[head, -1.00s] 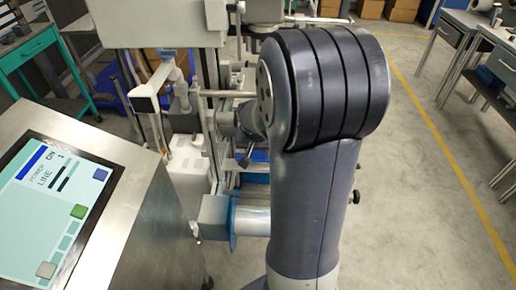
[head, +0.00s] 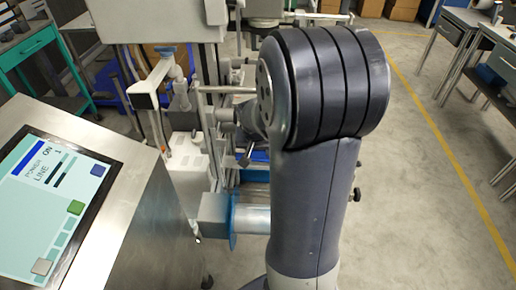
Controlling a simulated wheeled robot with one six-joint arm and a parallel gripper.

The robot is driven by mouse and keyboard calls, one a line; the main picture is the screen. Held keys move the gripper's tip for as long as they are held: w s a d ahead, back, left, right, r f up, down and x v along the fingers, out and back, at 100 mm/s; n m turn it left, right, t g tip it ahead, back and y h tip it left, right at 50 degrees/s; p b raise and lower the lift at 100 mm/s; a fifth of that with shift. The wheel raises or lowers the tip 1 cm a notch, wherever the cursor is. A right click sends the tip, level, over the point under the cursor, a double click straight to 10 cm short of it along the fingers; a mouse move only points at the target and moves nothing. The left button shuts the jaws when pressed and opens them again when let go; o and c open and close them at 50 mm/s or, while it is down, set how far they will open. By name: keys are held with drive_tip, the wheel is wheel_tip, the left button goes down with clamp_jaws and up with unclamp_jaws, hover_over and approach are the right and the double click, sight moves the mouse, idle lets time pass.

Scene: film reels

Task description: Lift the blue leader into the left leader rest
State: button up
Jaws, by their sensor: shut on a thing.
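I cannot make out my gripper; my own large grey arm with its dark ringed joint fills the middle of the head view and hides what is behind it. The blue leader cannot be told for sure. A blue disc (head: 233,220) with a pale roll shows low, left of my arm, beside a grey block (head: 213,215). The left leader rest cannot be picked out among the rods and brackets of the machine.
A steel console with a lit screen (head: 45,195) stands close at the left. The grey machine (head: 155,20) rises behind it. A teal bench (head: 35,45) is at the far left, workbenches (head: 480,45) at the right. The floor (head: 420,200) right of my arm is clear.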

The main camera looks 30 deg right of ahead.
drive_tip(key=shift+f+b, duration=0.8)
drive_tip(key=shift+f, duration=0.1)
drive_tip(key=o, duration=1.2)
drive_tip(key=p+v, duration=0.1)
drive_tip(key=v, duration=0.9)
drive_tip(key=shift+s+r+p, duration=0.15)
drive_tip(key=shift+r+p, duration=0.15)
drive_tip(key=shift+r, duration=0.1)
drive_tip(key=shift+f, duration=0.1)
drive_tip(key=b+x, duration=0.1)
drive_tip(key=x, duration=0.9)
drive_tip(key=shift+f+b, duration=0.3)
drive_tip(key=shift+f, duration=0.05)
drive_tip(key=shift+r+p, duration=0.35)
drive_tip(key=shift+f, duration=0.15)
